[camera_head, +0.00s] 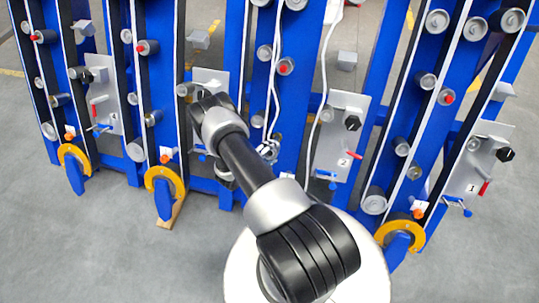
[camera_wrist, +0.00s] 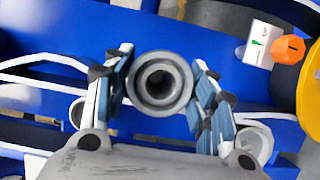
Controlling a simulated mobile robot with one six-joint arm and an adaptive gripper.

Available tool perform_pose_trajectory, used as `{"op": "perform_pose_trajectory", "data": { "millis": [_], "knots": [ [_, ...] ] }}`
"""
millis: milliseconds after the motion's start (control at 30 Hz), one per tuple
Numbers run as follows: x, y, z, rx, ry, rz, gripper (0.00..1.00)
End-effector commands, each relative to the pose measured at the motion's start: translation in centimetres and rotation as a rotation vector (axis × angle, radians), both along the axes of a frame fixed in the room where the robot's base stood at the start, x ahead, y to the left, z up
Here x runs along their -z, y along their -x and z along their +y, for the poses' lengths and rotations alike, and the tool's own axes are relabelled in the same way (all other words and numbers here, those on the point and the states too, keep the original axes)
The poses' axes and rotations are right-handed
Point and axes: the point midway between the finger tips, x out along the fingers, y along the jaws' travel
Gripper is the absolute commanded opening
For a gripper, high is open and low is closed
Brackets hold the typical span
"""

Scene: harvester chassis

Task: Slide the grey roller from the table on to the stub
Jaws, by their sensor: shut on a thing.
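In the wrist view, the grey roller (camera_wrist: 160,83) is between the two fingers of my gripper (camera_wrist: 163,88), its round hollow end facing the camera. My gripper is shut on it. Behind the roller is a blue beam (camera_wrist: 200,50). In the head view, my gripper (camera_head: 267,151) shows only in part beside my forearm, in front of the blue chassis; the held roller cannot be made out there. I cannot tell which fitting is the stub. The table is not seen in either view.
The blue chassis (camera_head: 290,100) carries several grey rollers, red-tipped parts and grey plates with black knobs (camera_head: 352,123). Yellow rings (camera_head: 164,181) stand at its foot. White cables (camera_head: 322,75) hang near my arm. An orange knob (camera_wrist: 288,50) is at right in the wrist view. The front floor is clear.

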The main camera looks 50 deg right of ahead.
Motion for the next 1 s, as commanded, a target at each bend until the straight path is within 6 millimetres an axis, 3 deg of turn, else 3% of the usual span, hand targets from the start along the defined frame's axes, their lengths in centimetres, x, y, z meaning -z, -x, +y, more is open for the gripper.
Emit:
{"op": "perform_pose_trajectory", "data": {
  "millis": [1000],
  "knots": [
    [2.1, -1.8, -3.4, 0.001, 0.003, -0.003, 0.03]
  ]
}}
